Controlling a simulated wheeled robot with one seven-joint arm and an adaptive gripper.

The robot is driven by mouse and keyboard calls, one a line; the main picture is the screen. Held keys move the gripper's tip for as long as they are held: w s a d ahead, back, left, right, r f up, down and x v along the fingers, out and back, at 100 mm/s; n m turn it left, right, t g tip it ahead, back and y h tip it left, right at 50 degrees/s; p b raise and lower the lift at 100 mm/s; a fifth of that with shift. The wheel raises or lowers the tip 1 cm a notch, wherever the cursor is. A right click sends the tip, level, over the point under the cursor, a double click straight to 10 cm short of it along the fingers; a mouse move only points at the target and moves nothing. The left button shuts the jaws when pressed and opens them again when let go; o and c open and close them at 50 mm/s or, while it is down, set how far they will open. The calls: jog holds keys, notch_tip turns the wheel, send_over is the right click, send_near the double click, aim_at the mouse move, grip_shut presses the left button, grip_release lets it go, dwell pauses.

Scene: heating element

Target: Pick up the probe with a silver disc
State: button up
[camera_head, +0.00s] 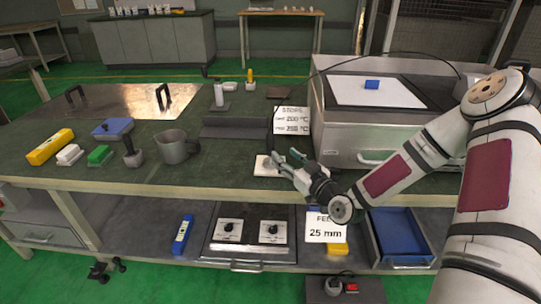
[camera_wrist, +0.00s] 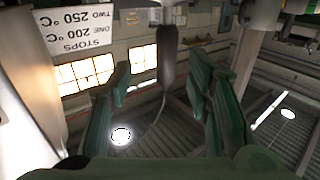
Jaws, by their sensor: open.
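The probe (camera_head: 271,138) has a dark upright handle and stands on a small white pad (camera_head: 262,166) on the green bench. A thin black cable arcs from its top over to the steel oven. Its silver disc cannot be made out. My gripper (camera_head: 288,160) is open, low over the bench, just right of the probe in the head view. In the upside-down wrist view, the probe's handle (camera_wrist: 168,62) shows between the two green fingers (camera_wrist: 160,75), with a gap on each side. I cannot tell how deep it lies between the fingertips.
The steel oven (camera_head: 345,137) stands close on the right. A sign about stops (camera_head: 292,121) is behind the probe. A grey mug (camera_head: 175,147), a dark-handled stamp-like tool (camera_head: 132,152) and coloured blocks lie to the left. The bench's front edge is near my gripper.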

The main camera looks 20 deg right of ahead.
aim_at(273, 147)
jog(key=x, duration=0.2)
jog(key=shift+w+a, duration=0.15)
jog(key=shift+w, duration=0.2)
jog(key=shift+a+r+b+x, duration=0.2)
jog(key=shift+b+x, duration=0.3)
jog(key=shift+x, duration=0.85)
jog(key=shift+a+r+b+x, duration=0.15)
jog(key=shift+b+x, duration=0.35)
jog(key=shift+x, duration=0.8)
jog(key=shift+s, duration=0.1)
jog(key=shift+c, duration=0.6)
grip_shut()
